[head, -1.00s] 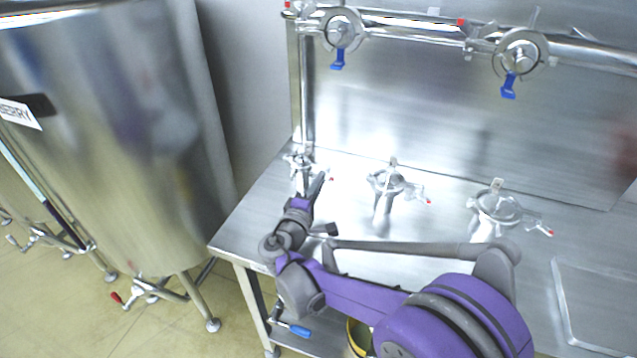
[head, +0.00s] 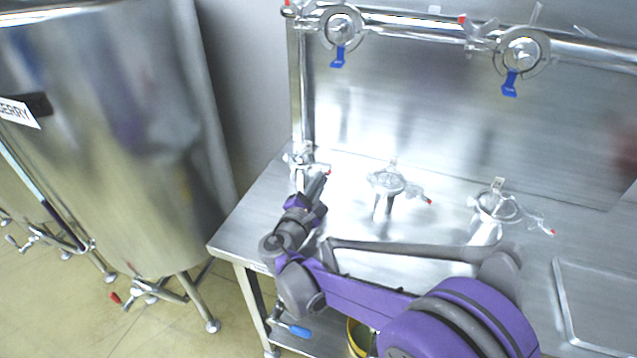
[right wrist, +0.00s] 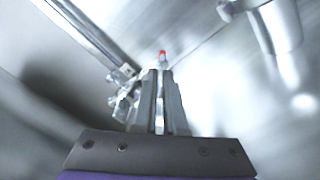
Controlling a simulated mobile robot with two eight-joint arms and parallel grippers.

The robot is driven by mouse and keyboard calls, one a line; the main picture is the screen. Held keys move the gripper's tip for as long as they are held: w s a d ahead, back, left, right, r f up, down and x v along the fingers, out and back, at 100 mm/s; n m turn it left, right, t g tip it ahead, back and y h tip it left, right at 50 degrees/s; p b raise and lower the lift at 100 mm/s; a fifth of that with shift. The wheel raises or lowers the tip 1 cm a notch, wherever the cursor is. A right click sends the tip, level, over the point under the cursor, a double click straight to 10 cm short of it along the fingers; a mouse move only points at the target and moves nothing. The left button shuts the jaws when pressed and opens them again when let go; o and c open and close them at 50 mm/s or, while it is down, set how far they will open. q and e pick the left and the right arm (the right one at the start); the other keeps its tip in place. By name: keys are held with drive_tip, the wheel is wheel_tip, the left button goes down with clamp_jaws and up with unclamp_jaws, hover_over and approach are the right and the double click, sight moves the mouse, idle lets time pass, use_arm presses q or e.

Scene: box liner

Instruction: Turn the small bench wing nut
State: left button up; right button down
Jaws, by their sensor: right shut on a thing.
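The small bench clamp (head: 302,158) stands on a short steel post at the left end of the bench, the smallest of the three bench clamps. Its wing nut (head: 327,172) shows a red tip on the right side. My right gripper (head: 322,180) reaches it from the front and is shut on the wing nut. In the right wrist view the two fingers (right wrist: 160,90) are close together, with the red tip of the wing nut (right wrist: 162,54) showing just beyond them. The fingers hide most of the nut. My left gripper is not in view.
A middle clamp (head: 387,182) and a larger right clamp (head: 498,206) stand on the steel bench (head: 350,170). Two pipe clamps with blue handles (head: 338,57) hang on the rail above. A large steel tank (head: 120,130) stands left of the bench.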

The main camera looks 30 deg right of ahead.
drive_tip(key=n, duration=0.5)
drive_tip(key=shift+n, duration=0.3)
drive_tip(key=shift+n+b, duration=0.45)
drive_tip(key=shift+n, duration=1.85)
drive_tip(key=c, duration=1)
unclamp_jaws()
drive_tip(key=shift+s+a, duration=0.1)
drive_tip(key=shift+a, duration=0.05)
drive_tip(key=v, duration=1)
drive_tip(key=shift+s+a, duration=0.15)
drive_tip(key=shift+s, duration=0.1)
